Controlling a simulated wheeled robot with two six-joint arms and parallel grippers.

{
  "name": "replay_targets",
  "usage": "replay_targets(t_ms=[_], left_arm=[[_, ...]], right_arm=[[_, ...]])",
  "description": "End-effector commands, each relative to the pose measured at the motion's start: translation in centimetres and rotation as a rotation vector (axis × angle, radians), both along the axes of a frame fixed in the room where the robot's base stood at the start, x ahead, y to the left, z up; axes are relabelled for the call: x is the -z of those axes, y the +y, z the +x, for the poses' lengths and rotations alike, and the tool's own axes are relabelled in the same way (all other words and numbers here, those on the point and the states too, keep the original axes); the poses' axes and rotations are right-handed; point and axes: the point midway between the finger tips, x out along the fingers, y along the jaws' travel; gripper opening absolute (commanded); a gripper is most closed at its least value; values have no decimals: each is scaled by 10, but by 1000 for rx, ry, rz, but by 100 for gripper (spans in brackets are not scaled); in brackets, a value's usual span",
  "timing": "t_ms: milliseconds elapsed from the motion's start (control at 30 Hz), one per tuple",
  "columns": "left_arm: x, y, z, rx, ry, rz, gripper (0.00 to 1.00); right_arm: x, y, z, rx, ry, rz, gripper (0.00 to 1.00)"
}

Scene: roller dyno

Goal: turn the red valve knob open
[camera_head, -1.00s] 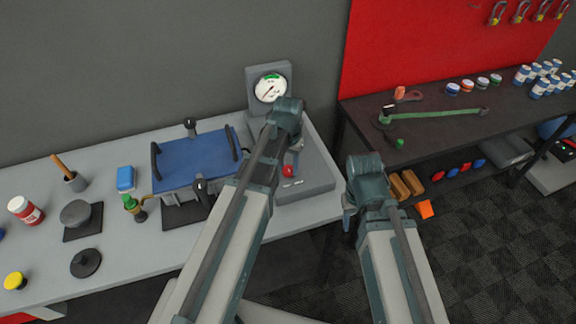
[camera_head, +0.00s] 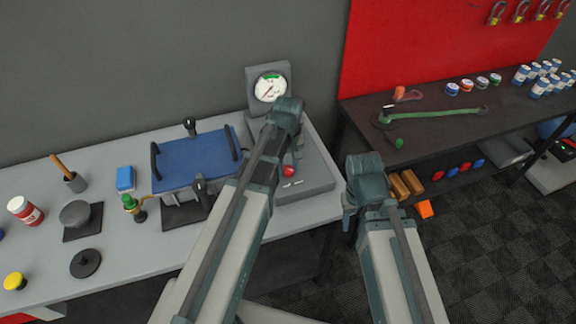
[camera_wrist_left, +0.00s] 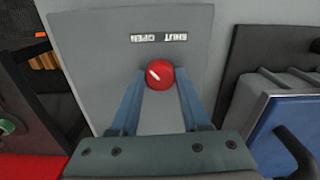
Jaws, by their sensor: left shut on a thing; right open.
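The red valve knob (camera_head: 289,170) sits on the sloped top of a grey gauge unit (camera_head: 318,180) on the light bench. In the left wrist view the knob (camera_wrist_left: 160,75) is round, with a white pointer mark on its left side slanting up and left. Two small OPEN and SHUT labels (camera_wrist_left: 159,38) appear above it, upside down in that view. My left gripper (camera_head: 292,160) reaches down to the knob, its blue fingers (camera_wrist_left: 160,88) closed on either side of it. My right gripper (camera_head: 347,218) is open and empty, hanging off the bench's right end.
A dial gauge (camera_head: 270,87) stands behind the knob. A blue-topped device with black handles (camera_head: 195,160) is to its left. A dark shelf (camera_head: 430,120) with a green wrench stands to the right. Several small items lie on the bench's left part.

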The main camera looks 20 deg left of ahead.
Motion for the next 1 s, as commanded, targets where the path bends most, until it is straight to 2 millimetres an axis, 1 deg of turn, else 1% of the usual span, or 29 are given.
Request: replay_targets(t_ms=[267, 700, 733, 800, 900, 1000], left_arm=[[0, 0, 0, -61, 0, 0, 0], [0, 0, 0, -70, 0, 0, 0], [0, 0, 0, -70, 0, 0, 48], [0, 0, 0, -70, 0, 0, 61], [0, 0, 0, -69, 0, 0, 76], [0, 0, 0, -69, 0, 0, 76]], right_arm=[[0, 0, 0, 0, 0, 0, 50], [0, 0, 0, 0, 0, 0, 50], [0, 0, 0, 0, 0, 0, 50], [0, 0, 0, 0, 0, 0, 50], [0, 0, 0, 0, 0, 0, 50], [0, 0, 0, 0, 0, 0, 50]])
